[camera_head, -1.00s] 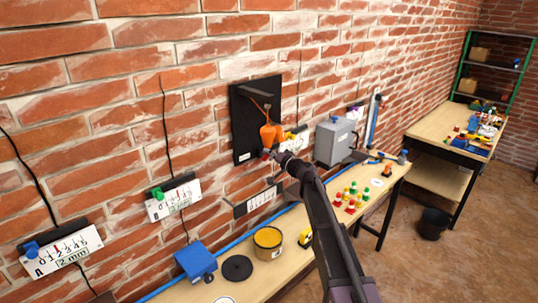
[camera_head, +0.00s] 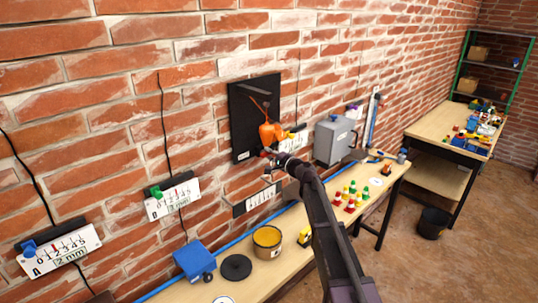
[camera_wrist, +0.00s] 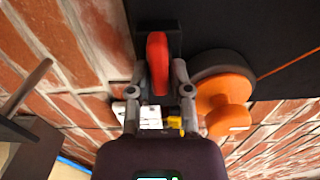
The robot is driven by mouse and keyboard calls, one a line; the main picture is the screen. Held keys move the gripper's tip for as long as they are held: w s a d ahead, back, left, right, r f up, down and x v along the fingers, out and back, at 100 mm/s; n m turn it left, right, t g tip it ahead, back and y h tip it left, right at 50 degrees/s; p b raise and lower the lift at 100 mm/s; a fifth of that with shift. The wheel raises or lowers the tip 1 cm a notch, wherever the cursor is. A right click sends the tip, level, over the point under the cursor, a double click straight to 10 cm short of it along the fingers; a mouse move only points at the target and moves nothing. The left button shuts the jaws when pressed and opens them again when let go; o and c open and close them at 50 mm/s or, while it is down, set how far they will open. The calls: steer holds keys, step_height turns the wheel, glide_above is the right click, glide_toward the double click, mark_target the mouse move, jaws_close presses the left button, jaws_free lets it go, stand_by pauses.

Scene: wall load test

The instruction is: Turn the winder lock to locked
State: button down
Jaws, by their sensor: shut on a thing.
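The winder lock shows as a red lever (camera_wrist: 157,62) on a dark mount in the wrist view, long side running up and down the picture. My gripper (camera_wrist: 158,88) has a finger on each side of its lower end and is shut on it. The orange winder knob (camera_wrist: 226,103) with its dark drum is just right of the lever. In the head view my gripper (camera_head: 273,153) is at the lower edge of the black wall board (camera_head: 243,125), below the orange winder (camera_head: 267,133). The lever is mostly hidden there.
A grey box (camera_head: 334,140) is on the wall to the right of my gripper. White scale plates (camera_head: 172,198) hang to the left. The workbench (camera_head: 290,262) below holds a yellow-filled tin (camera_head: 267,240), a blue block (camera_head: 194,260) and several small coloured pieces.

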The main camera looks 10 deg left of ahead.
steer(key=shift+s, duration=0.1)
steer(key=c, duration=0.6)
jaws_free()
steer(key=shift+c, duration=0.2)
steer(key=v, duration=1.2)
